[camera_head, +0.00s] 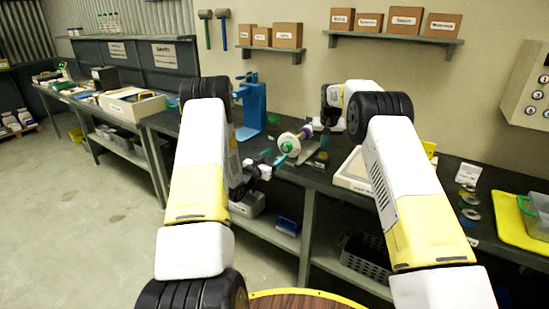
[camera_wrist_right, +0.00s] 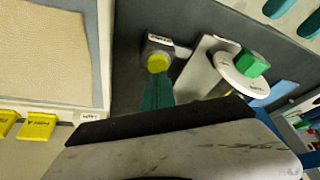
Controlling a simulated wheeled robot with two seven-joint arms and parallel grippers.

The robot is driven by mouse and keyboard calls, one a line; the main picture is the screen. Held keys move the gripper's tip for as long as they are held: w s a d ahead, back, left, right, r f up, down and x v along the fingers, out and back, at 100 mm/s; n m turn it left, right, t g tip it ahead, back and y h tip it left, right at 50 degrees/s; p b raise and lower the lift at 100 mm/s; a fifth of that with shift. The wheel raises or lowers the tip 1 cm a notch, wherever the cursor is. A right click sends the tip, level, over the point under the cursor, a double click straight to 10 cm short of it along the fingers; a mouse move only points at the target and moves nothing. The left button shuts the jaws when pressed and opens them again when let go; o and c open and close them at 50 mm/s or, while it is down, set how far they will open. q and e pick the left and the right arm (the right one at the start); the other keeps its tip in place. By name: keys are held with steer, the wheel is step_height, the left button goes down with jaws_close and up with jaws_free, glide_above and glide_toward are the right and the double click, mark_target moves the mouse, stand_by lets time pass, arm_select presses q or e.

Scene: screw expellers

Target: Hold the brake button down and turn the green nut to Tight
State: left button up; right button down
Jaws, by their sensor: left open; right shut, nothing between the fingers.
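The green nut (camera_head: 286,147) sits at the centre of a white dial (camera_head: 293,139) on the bench. In the right wrist view the nut (camera_wrist_right: 253,63) stands on the white round dial (camera_wrist_right: 240,76). The yellow brake button (camera_wrist_right: 158,63) is on a small grey labelled box beside the dial. My right gripper (camera_wrist_right: 157,82) is shut and empty; its teal fingertips overlap the button's near edge, and I cannot tell whether they touch. My left gripper (camera_head: 275,162) is open, just in front of the nut; whether its fingers are around the nut is unclear.
A blue press (camera_head: 252,103) stands behind and left of the dial. A pale framed panel (camera_head: 355,172) lies right of my right gripper. A yellow tray (camera_head: 508,222) is at the far right. A cream open box (camera_head: 132,104) stands on the left bench.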

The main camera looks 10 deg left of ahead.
mark_target(285, 149)
steer(key=shift+f, duration=1.05)
stand_by(0.6)
arm_select(q)
steer(key=shift+w, duration=0.15)
steer(key=shift+x, duration=2.15)
steer(key=shift+x, duration=1.55)
